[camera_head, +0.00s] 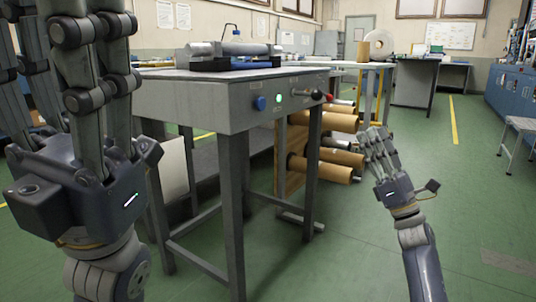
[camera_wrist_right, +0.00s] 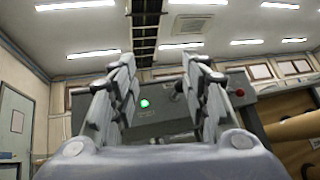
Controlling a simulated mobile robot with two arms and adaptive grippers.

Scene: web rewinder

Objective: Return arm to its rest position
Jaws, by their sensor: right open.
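My right gripper (camera_head: 378,148) is raised in the open space to the right of the grey machine table (camera_head: 232,95), apart from it in the picture. Its fingers point up and away. In the right wrist view the two finger sets (camera_wrist_right: 160,75) are spread with nothing between them. The table's control panel, with a lit green light (camera_wrist_right: 145,103) and a red button (camera_wrist_right: 239,93), shows beyond them. My left gripper (camera_head: 70,60) stands large and close at the left, its fingers pointing up. Its fingertips are cut off by the top edge.
Brown rolls (camera_head: 340,157) stick out behind the table near my right gripper. The table panel carries a blue button (camera_head: 261,103) and a red knob (camera_head: 328,97). A stool (camera_head: 519,124) and blue cabinets (camera_head: 512,85) stand at the right. Green floor (camera_head: 470,195) lies clear at right.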

